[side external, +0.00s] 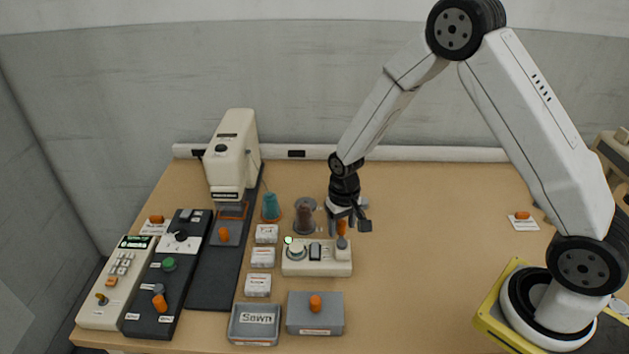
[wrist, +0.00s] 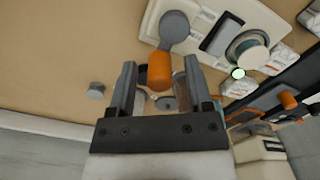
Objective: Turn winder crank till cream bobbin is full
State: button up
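The cream winder (side external: 316,262) stands on the table below my gripper; it also shows at the top of the wrist view (wrist: 212,22). A round bobbin (wrist: 247,50), pale on top, sits on it beside a lit green lamp (wrist: 238,73). The crank (wrist: 174,27) has a grey hub and arm that ends in an upright orange handle (wrist: 160,70). My gripper (wrist: 158,75) is open, with its fingers on either side of the orange handle and a visible gap at each side. In the side view my gripper (side external: 347,222) partly hides the handle. How full the bobbin is cannot be told.
A tray marked "Sewn" (side external: 254,340) and a grey box (side external: 315,325) are in front. The table right of the winder is mostly clear.

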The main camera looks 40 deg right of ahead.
jog(key=shift+w+r, duration=0.15)
jog(key=shift+r, duration=0.05)
jog(key=shift+r, duration=3.4)
jog(key=shift+s+r, duration=0.3)
jog(key=shift+s, duration=0.05)
jog(key=s+r+n+t, duration=0.2)
jog(key=s+r, duration=0.3)
jog(key=s, duration=0.8)
jog(key=shift+a+r+n+t, duration=0.15)
jog(key=shift+a+n+t, duration=0.15)
jog(key=shift+n, duration=0.2)
